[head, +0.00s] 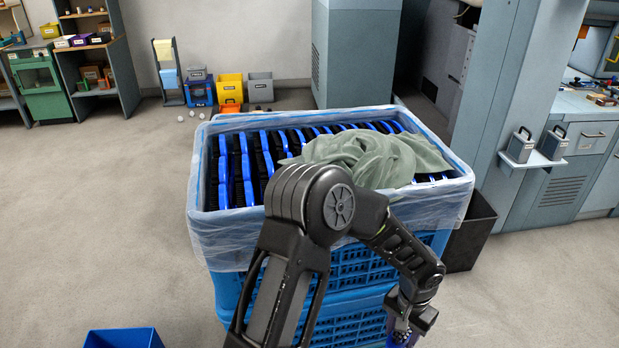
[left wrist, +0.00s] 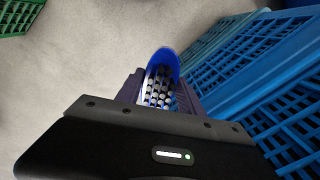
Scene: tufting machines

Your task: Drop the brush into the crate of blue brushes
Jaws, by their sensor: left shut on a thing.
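The crate of blue brushes (head: 202,170) is a large blue crate with a clear plastic liner over its rim, in the middle of the head view. Rows of blue and black brushes (head: 258,152) stand in it. A crumpled grey-green cloth (head: 375,158) lies over its right part. My left arm crosses in front of the crate. My left gripper (head: 404,322) is low, outside the crate near its front right. In the left wrist view my left gripper (left wrist: 160,92) is shut on a blue brush (left wrist: 165,62) with grey bristles. My right gripper is not in view.
Slatted blue crate sides (left wrist: 245,50) stand close on the right in the left wrist view. A dark bin (head: 470,235) stands right of the crate. A blue box (head: 124,339) is on the floor at lower left. The floor on the left is mostly free.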

